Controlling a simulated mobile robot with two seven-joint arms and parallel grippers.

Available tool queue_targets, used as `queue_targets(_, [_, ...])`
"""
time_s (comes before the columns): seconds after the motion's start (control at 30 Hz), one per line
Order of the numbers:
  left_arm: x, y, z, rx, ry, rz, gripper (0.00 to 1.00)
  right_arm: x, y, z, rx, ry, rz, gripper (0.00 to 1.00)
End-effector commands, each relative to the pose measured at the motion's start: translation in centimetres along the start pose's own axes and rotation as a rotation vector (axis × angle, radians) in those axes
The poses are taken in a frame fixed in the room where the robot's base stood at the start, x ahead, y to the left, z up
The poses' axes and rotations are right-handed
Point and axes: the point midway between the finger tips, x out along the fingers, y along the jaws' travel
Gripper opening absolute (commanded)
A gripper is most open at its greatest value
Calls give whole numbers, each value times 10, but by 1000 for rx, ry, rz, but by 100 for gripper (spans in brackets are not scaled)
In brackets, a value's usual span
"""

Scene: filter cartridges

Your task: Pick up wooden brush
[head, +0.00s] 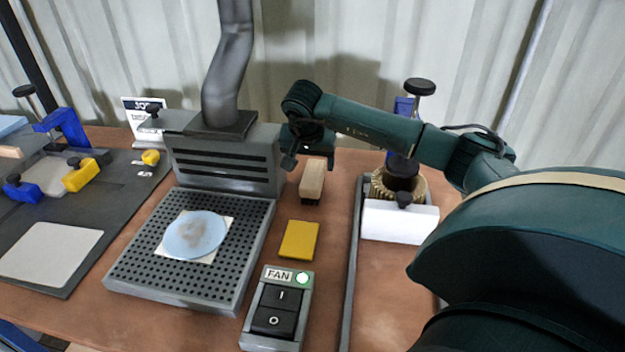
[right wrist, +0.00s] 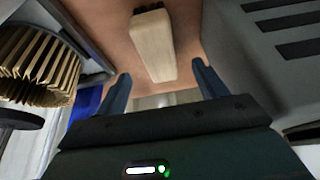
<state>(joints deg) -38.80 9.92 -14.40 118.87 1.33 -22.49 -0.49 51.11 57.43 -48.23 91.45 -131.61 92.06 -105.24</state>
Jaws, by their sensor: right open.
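The wooden brush (head: 312,181) is a pale wooden block with dark bristles at its near end. It lies on the brown table between the vented grey box and the right-hand rail. In the right wrist view the brush (right wrist: 153,45) shows ahead of the fingers, between their lines and apart from both. My right gripper (head: 300,160) is just behind and left of the brush in the head view. Its two fingers (right wrist: 160,82) are spread and empty. My left gripper is not in view.
The vented grey box (head: 225,162) stands close left of the brush. A yellow pad (head: 299,239) and the fan switch (head: 275,312) lie nearer. A pleated brass-coloured filter (head: 412,184) and white block (head: 399,221) stand right, inside the rail (head: 352,262).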

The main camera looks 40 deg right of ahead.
Motion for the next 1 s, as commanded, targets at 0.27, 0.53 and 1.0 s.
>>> queue_targets(0.27, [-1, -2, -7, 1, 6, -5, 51, 22, 1, 0, 0, -2, 2, 71])
queue_targets(0.53, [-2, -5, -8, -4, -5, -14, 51, 59, 3, -1, 0, -1, 0, 71])
queue_targets(1.0, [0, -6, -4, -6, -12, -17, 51, 64, 3, -1, -1, 1, -1, 71])
